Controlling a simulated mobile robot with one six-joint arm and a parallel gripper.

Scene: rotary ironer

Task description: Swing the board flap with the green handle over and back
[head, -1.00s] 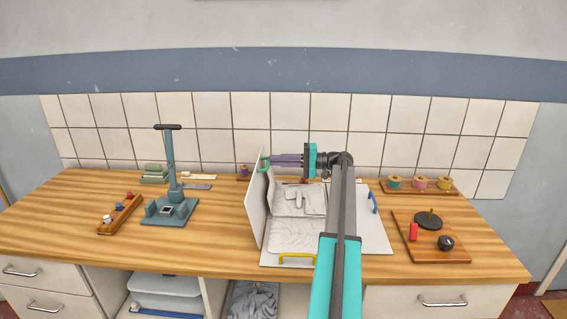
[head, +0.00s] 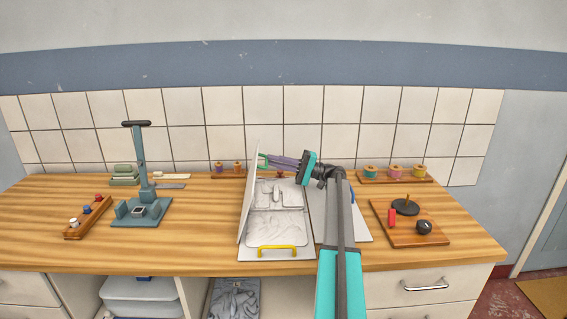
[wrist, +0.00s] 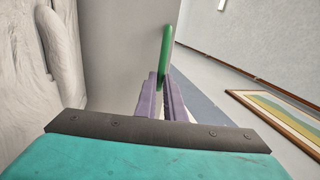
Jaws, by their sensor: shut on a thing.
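The white board flap (head: 249,200) at the left of the folding board stands on edge, near upright, its top tipped a little right over the garment. Its green handle (head: 262,160) is at the top, toward the back. My gripper (head: 268,160) reaches in from the right and is shut on this handle. In the wrist view, the purple fingers (wrist: 160,88) close around the green handle (wrist: 166,55), with the grey flap face (wrist: 125,50) beside it. A pale folded garment (head: 280,222) lies on the board, right of the flap.
The front flap has a yellow handle (head: 276,248); the right flap (head: 345,225) lies flat, partly behind my arm. A blue-grey press stand (head: 143,208) is to the left. A wooden board with black parts and a red piece (head: 391,218) is to the right. Thread spools (head: 395,172) stand at the back.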

